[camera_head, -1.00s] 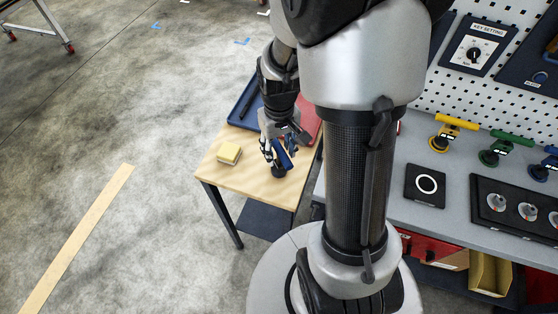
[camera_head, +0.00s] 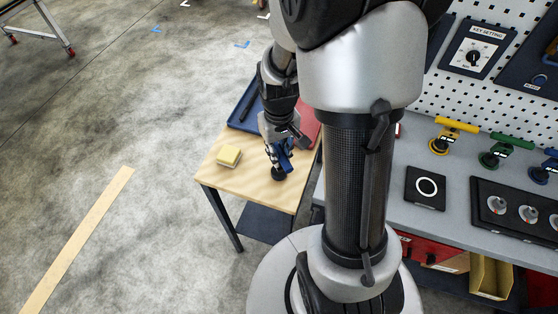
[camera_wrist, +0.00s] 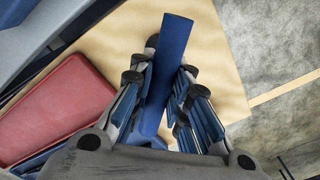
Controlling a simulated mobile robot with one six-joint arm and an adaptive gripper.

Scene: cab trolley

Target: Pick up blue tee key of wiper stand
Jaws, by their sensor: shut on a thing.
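The blue tee key (camera_head: 287,161) is at the small wooden table, above a round black base (camera_head: 279,174) near its front right. My gripper (camera_head: 277,162) is shut on the key, pointing down from the arm. In the wrist view the key's long flat blue bar (camera_wrist: 175,50) runs between the two fingers of my gripper (camera_wrist: 160,80). The lower part of the key is hidden by the bar and fingers. I cannot tell whether the key is seated in the base or clear of it.
A blue tray (camera_head: 240,108) and a red tray (camera_head: 310,135) lie behind. At right, the grey bench (camera_head: 390,190) carries yellow (camera_head: 456,124), green (camera_head: 511,140) and blue handles.

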